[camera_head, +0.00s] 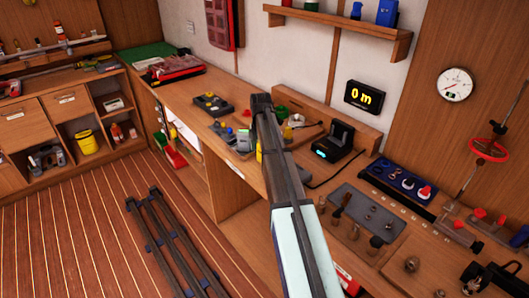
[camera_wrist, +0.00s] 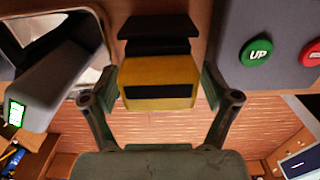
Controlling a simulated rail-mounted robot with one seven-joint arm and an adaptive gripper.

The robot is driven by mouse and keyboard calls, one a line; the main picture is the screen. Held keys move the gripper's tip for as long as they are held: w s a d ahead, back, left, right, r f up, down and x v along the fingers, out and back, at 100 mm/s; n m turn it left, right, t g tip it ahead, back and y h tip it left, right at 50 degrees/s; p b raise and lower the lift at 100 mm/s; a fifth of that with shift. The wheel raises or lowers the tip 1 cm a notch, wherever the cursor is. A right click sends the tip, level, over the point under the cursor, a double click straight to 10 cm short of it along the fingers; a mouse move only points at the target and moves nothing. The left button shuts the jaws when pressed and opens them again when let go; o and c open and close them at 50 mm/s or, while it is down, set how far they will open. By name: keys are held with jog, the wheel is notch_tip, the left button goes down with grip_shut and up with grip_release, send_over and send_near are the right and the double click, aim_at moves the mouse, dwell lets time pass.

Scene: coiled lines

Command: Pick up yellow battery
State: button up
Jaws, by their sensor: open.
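The yellow battery (camera_wrist: 160,85) is in the middle of the wrist view, a yellow block with a black panel on its face and a black part at its far end. My gripper (camera_wrist: 161,92) is open, with one finger on each side of the battery. Whether the fingers touch it I cannot tell. In the head view my gripper (camera_head: 262,104) is over the workbench, and a yellow patch that looks like the battery (camera_head: 259,153) shows beside my arm, which hides most of it.
A grey device with a green screen (camera_wrist: 35,95) lies left of the battery in the wrist view. A grey panel with a green UP button (camera_wrist: 257,53) is at right. On the workbench (camera_head: 188,90), a black unit with a cyan light (camera_head: 333,140) stands right of my arm.

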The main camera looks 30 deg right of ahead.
jog(key=c, duration=1.5)
jog(key=shift+r, duration=0.1)
notch_tip(320, 180, up, 20)
jog(key=b, duration=0.3)
